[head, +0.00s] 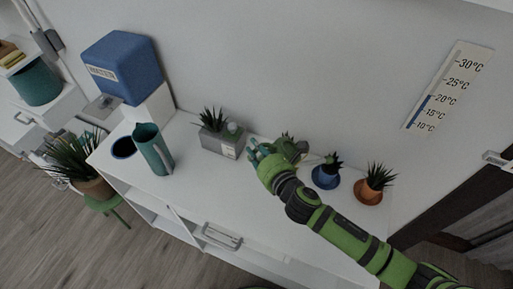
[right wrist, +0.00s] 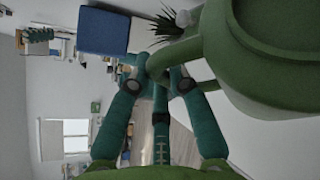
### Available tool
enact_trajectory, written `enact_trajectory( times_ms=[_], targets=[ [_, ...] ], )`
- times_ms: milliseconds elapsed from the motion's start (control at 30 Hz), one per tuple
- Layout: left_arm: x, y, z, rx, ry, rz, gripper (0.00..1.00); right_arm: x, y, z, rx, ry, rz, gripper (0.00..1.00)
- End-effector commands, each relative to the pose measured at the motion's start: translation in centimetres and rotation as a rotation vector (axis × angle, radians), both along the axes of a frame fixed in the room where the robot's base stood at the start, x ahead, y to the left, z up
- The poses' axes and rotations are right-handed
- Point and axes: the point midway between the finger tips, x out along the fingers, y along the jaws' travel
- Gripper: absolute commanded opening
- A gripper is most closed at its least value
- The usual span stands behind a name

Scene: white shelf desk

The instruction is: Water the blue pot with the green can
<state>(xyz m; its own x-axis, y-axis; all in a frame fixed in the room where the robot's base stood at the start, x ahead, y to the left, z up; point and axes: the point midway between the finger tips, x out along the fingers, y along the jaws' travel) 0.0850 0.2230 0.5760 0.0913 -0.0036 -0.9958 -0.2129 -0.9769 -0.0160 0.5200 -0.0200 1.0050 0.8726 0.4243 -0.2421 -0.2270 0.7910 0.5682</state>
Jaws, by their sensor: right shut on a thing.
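My right gripper (head: 257,151) is shut on the green can (head: 296,149), above the white desk. In the right wrist view, the teal fingers of the gripper (right wrist: 158,75) close around the handle of the green can (right wrist: 275,80), whose large round body fills the right side. In the head view the can is partly hidden behind the gripper. The blue pot (head: 325,178) stands upright on the desk with a dark spiky plant, to the right of the can and apart from it. My left gripper is in neither view.
An orange pot (head: 366,193) stands right of the blue pot. A grey planter (head: 222,146) stands left of the gripper. A teal pitcher (head: 153,150) and a blue water dispenser (head: 123,66) stand at the left. The desk's front middle (head: 205,185) is clear.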

Motion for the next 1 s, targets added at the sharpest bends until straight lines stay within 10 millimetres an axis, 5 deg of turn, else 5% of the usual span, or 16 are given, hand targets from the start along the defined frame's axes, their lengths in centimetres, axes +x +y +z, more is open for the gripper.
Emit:
enact_trajectory(
  times_ms=[1000],
  targets=[
    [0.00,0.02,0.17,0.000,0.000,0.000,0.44,0.07,-0.39,0.56,0.042,0.002,0.001,0.00]
  ],
)
